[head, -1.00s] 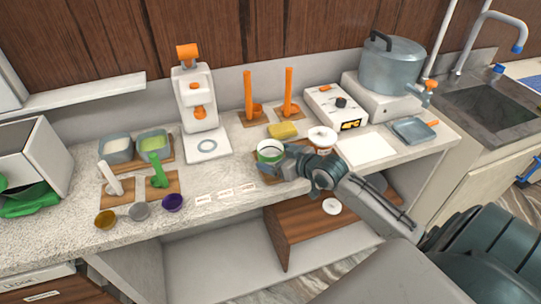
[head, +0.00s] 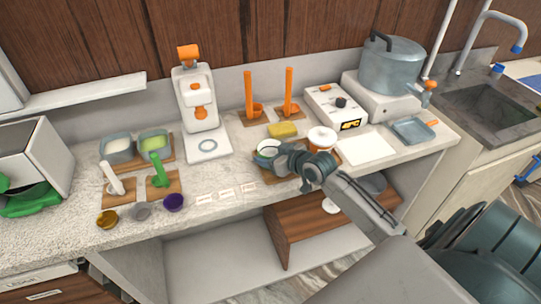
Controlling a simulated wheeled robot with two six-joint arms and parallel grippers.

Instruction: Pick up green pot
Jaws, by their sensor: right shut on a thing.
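The green pot (head: 265,155) is a small white pot with a green band. It sits at the front middle of the counter, by a brown wooden board. My right gripper (head: 277,156) reaches in from the right and is shut on the green pot, with its fingers at the pot's right side. The gripper hides part of the pot, and I cannot tell whether its base is clear of the board. My left gripper is not in view.
A white-lidded orange jar (head: 322,138) stands close behind the gripper. A yellow sponge (head: 283,129) lies behind the pot. A white dispenser (head: 200,105) stands to the left. A large steel pot (head: 391,68) stands at back right. Small bowls (head: 173,202) line the left front.

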